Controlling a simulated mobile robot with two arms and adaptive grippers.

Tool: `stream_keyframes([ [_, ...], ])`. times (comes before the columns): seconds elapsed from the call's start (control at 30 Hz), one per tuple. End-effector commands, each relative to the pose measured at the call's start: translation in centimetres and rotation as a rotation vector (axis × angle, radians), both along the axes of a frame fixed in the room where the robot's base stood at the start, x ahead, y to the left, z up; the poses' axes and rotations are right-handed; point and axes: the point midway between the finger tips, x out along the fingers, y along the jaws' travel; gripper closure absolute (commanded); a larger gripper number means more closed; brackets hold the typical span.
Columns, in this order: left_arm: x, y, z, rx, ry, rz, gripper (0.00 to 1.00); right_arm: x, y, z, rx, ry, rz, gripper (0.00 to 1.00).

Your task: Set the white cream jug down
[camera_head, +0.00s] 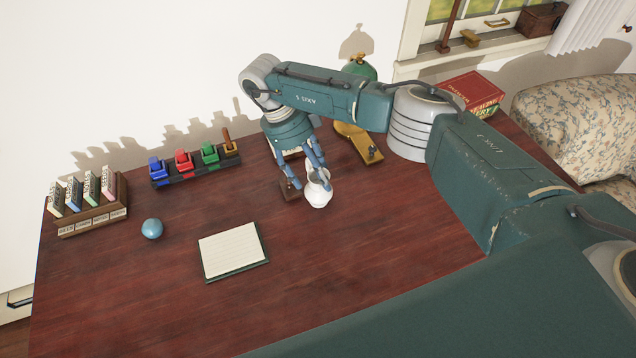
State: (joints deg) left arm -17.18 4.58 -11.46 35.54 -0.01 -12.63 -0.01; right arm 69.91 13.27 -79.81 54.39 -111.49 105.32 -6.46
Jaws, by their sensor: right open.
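The white cream jug (319,194) is on the dark red wooden table (330,270), and it looks upright. My right gripper (307,183) is at the jug from above and behind, with its fingers pointing down. The fingers are open, one at the jug's upper part and one to its left. Whether a finger touches the jug cannot be told. My left gripper is not in view.
A small dark brown block (289,190) lies just left of the jug. A notepad (231,250) and a blue ball-like object (152,228) lie in front left. Brass object (357,140) and red box (470,92) are behind my arm.

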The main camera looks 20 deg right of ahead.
Motion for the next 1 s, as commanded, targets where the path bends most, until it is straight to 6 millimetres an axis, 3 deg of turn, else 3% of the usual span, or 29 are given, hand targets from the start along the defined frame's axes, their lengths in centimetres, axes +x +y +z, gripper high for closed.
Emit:
stream_keyframes([
  [0.33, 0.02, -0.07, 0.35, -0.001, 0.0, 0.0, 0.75, -0.3, -0.35, -1.17, 0.0, 0.0, 0.0, 0.37],
  [0.6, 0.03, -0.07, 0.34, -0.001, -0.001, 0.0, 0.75, -0.31, -0.37, -1.17, 0.0, 0.0, 0.0, 0.88],
  [0.67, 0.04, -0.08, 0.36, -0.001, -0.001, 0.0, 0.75, -0.3, -0.39, -1.13, -0.002, 0.0, -0.001, 0.93],
  [1.0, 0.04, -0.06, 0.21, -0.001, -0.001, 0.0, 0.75, -0.26, -0.44, -0.62, -0.002, 0.0, -0.001, 0.93],
])
